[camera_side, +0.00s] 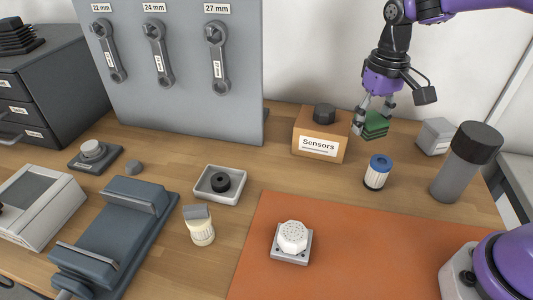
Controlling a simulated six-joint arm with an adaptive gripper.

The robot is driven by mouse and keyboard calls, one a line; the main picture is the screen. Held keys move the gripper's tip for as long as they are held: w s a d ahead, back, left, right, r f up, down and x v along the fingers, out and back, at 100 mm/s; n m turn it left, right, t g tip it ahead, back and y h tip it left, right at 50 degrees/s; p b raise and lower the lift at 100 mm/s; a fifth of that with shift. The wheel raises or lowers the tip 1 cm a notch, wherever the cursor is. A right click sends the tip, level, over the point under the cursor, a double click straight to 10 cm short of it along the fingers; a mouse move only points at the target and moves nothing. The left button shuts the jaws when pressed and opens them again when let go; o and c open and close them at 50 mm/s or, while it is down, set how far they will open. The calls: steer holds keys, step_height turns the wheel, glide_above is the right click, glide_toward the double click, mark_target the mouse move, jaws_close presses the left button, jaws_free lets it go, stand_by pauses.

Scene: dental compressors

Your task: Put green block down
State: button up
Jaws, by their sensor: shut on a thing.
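The green block (375,125) is at the upper right, just right of the wooden Sensors box. My gripper (372,112) points down and is shut on the green block, with a finger on its left side and one near its top right. Whether the block touches the table or hangs slightly above it, I cannot tell.
The wooden Sensors box (320,135) with a dark knob stands close to the left. A grey block (435,136), a dark-capped grey cylinder (467,162) and a blue-topped filter (377,172) stand nearby. An orange mat (350,250) lies in front, with a white part (292,240) on it.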

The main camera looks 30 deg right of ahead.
steer(key=s+a+r+n, duration=0.15)
steer(key=a+n, duration=0.45)
steer(key=a, duration=0.6)
steer(key=s+a+f+n, duration=0.1)
steer(key=s+a+n, duration=0.3)
steer(key=a, duration=0.8)
steer(key=n, duration=0.1)
glide_above(282, 190)
step_height(282, 190, down, 6)
steer(key=shift+s+f, duration=0.1)
steer(key=shift+f, duration=1.9)
steer(key=shift+f, duration=0.15)
steer(key=shift+f, duration=0.25)
steer(key=o, duration=1.3)
